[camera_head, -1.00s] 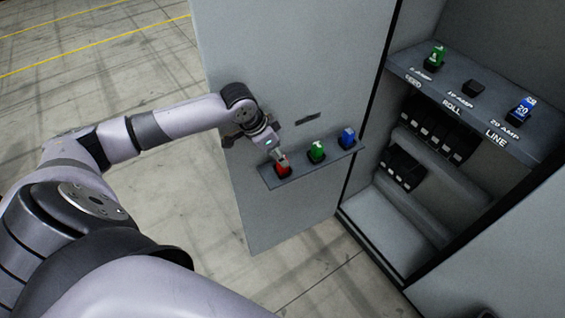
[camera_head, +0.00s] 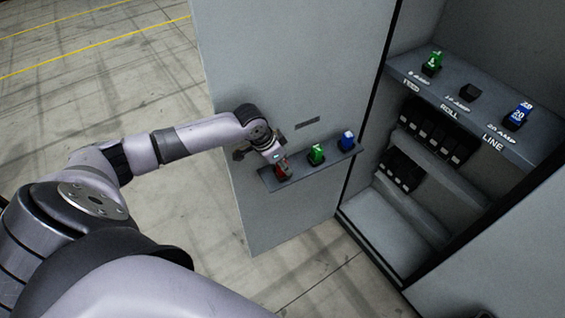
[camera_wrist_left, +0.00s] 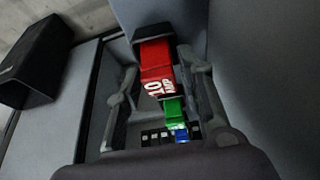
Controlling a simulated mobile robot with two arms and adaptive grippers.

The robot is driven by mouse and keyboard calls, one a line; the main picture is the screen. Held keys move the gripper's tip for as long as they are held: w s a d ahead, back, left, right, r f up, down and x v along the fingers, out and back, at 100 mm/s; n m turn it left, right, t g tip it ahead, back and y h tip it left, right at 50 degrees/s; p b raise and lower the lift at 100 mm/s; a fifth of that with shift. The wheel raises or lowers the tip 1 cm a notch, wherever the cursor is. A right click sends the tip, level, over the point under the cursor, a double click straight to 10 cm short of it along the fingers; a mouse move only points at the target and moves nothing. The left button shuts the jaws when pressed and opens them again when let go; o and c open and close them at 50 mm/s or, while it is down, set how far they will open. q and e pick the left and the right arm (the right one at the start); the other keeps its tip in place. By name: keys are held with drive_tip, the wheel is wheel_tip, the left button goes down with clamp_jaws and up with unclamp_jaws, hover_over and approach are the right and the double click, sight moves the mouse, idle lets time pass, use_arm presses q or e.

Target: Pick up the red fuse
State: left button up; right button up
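The red fuse (camera_head: 283,174) stands at the left end of the narrow shelf on the cabinet door, partly hidden by my left gripper (camera_head: 279,162). In the left wrist view the red fuse (camera_wrist_left: 156,62), marked "10 AMP", lies between the two fingers of my left gripper. Those fingers are open, with a gap visible on each side of the fuse. My right gripper is not in view.
A green fuse (camera_head: 317,154) and a blue fuse (camera_head: 346,140) stand to the right on the door shelf (camera_head: 299,178). Inside the cabinet, a labelled shelf (camera_head: 480,107) holds a green fuse (camera_head: 433,63), an empty black socket (camera_head: 470,92) and a blue fuse (camera_head: 518,116).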

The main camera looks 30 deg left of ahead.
use_arm(q)
clamp_jaws()
drive_tip(key=shift+r, duration=0.1)
idle(0.3)
